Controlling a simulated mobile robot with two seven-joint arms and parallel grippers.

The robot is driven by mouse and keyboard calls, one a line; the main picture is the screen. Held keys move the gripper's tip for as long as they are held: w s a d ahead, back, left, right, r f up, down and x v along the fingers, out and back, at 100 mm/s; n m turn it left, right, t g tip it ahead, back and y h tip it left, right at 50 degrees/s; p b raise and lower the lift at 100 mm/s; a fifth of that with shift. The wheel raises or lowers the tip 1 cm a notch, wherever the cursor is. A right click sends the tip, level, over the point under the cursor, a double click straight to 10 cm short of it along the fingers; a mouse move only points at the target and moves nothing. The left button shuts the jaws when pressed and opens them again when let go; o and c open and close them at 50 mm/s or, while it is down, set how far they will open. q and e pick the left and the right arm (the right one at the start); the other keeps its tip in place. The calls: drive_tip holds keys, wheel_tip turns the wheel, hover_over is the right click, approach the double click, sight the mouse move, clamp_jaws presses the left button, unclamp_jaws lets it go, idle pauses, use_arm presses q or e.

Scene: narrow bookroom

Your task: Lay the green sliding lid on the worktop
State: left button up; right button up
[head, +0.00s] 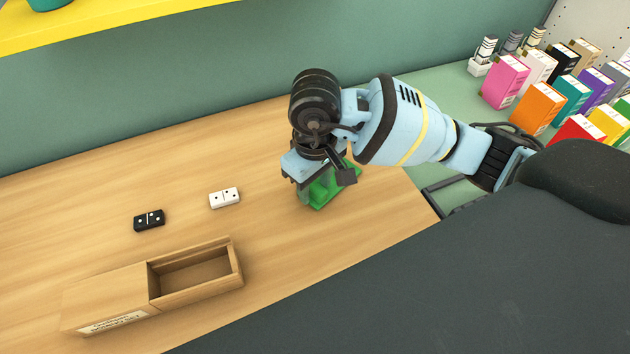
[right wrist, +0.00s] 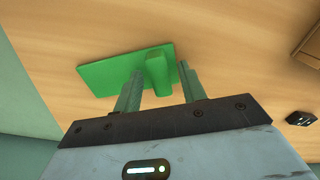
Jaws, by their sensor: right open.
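The green sliding lid (head: 320,203) lies on the wooden worktop (head: 250,145), beneath my right gripper (head: 312,190). In the right wrist view the lid (right wrist: 105,76) is a flat green plate with a raised handle block (right wrist: 157,72). My right gripper (right wrist: 160,82) is open, with one finger on each side of the handle and visible gaps between. In the head view the gripper hides part of the lid. My left gripper is not in view.
A wooden box (head: 105,292) with one open, empty-looking compartment (head: 195,272) stands at the front left. A black domino (head: 149,220) and a white domino (head: 224,198) lie behind it. Colored boxes (head: 538,107) stand far right. A yellow shelf (head: 120,22) hangs above.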

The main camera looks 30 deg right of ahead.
wheel_tip(320, 180, up, 12)
drive_tip(key=shift+r, duration=0.2)
